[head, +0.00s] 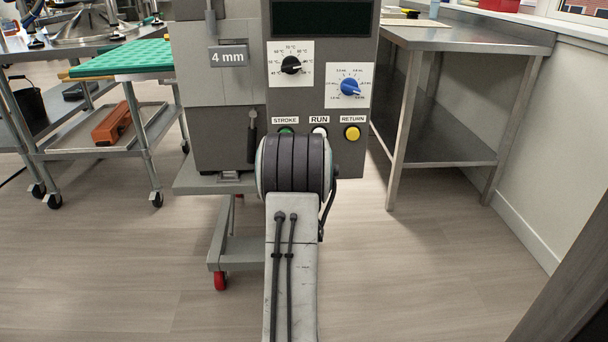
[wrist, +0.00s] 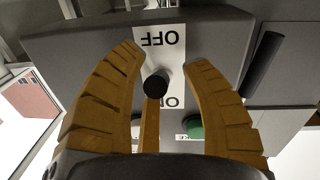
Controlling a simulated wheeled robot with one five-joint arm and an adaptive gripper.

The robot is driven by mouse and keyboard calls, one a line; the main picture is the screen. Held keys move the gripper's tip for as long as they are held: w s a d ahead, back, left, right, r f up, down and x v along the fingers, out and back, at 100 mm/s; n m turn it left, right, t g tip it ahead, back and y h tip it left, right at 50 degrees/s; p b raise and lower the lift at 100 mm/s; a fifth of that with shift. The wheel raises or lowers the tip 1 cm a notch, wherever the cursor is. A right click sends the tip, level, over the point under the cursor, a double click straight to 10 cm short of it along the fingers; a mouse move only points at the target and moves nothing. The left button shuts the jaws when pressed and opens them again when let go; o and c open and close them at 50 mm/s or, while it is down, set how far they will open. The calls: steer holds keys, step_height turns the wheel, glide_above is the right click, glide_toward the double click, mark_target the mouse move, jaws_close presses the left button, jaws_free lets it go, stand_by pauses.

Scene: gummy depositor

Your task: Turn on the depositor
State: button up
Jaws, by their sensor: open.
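The depositor (head: 220,130) stands ahead in the head view, its grey control panel (head: 330,100) facing me. In the wrist view, turned upside down, a white plate with the word OFF (wrist: 162,40) shows on the panel, with part of a second label below it. A round black switch knob (wrist: 156,83) sits between these labels. My gripper (wrist: 166,56) is open, its tan fingers on either side of the knob, with no clear contact. A tan part below the knob covers some of the lower label. My arm hides the switch and gripper in the head view.
A green button (wrist: 195,127) is near the right finger. The head view shows a black dial (head: 291,65), a blue dial (head: 350,87) and a yellow RETURN button (head: 352,133). A steel table (head: 470,40) stands right, a cart (head: 100,150) left. Floor on both sides is open.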

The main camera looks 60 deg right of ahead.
steer(key=shift+o, duration=0.2)
jaws_close()
